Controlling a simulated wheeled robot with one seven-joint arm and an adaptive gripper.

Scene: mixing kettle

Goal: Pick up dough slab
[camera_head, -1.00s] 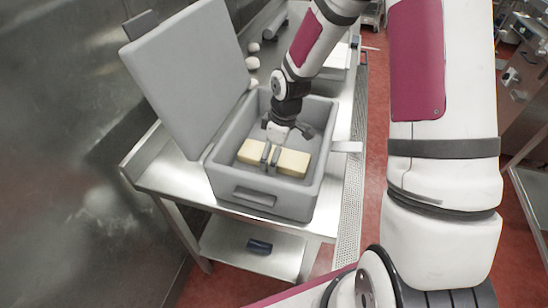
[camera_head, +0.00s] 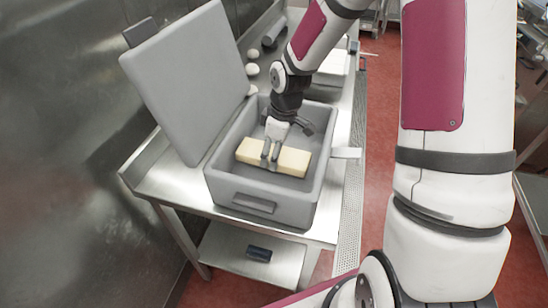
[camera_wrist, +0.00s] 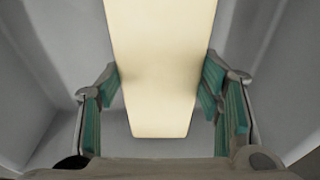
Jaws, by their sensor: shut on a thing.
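The dough slab (camera_head: 292,160) is a pale yellow block inside the grey box (camera_head: 252,200), lying across it in the head view. My gripper (camera_head: 271,155) reaches down into the box and is shut on the slab near its middle. In the wrist view the slab (camera_wrist: 160,70) runs between the two green-padded fingers (camera_wrist: 164,100), which press on its sides. The slab's underside is hidden, so I cannot tell whether it touches the box floor.
The box's grey lid (camera_head: 190,80) stands open on the left, near the metal wall. The box is on a steel table (camera_head: 165,180). Several pale round lumps (camera_head: 252,69) and a white tray (camera_head: 333,63) lie behind it. A dark object (camera_head: 259,253) is on the lower shelf.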

